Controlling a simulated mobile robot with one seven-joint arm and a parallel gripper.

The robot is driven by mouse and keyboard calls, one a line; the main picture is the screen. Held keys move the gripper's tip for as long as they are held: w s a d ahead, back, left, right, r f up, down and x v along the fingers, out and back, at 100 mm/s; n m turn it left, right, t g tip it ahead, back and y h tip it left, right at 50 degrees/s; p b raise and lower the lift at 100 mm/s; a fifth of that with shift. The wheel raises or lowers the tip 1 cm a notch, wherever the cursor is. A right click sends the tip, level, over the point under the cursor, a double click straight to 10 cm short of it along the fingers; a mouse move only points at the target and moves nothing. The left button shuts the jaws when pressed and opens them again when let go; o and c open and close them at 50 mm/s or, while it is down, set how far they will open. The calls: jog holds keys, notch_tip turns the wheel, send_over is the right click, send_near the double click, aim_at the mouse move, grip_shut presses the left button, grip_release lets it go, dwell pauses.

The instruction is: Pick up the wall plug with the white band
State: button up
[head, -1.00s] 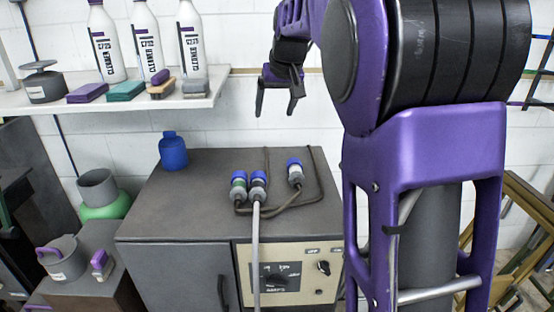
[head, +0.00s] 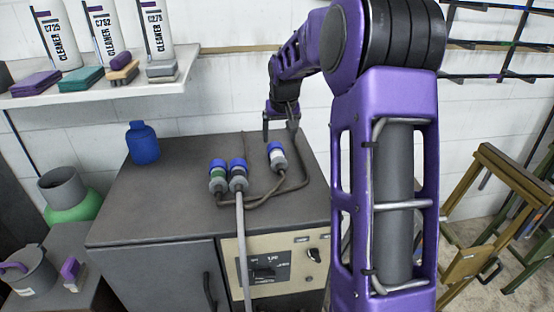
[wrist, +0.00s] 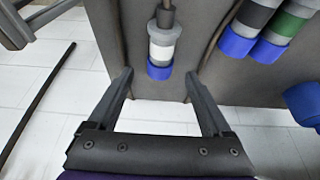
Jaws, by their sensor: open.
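The wall plug with the white band (head: 276,154) lies on the dark cabinet top, right of the other two plugs, its blue end toward the wall. In the wrist view its white band (wrist: 162,50) shows clearly, with its blue end between my fingertips in the picture. My gripper (head: 280,130) is open and empty, just behind and above this plug; I see no contact. A green-banded plug (head: 217,176) and a dark-banded plug (head: 238,174) lie side by side to the left; both also show at the wrist view's upper right.
Cables run from the plugs over the cabinet top (head: 180,190). A blue bottle (head: 142,143) stands at its back left. A shelf (head: 95,90) with cleaner bottles and sponges is at upper left. Wooden trestles (head: 505,190) stand at right.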

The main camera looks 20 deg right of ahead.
aim_at(277, 153)
jog(key=x, duration=0.3)
jog(key=shift+w+f, duration=0.1)
jog(key=shift+s+a+b+x, duration=0.15)
jog(key=shift+b+x, duration=0.15)
jog(key=shift+x, duration=1.05)
jog(key=shift+s+a+b+x, duration=0.1)
jog(key=shift+b+x, duration=0.2)
jog(key=shift+x, duration=1.05)
grip_shut()
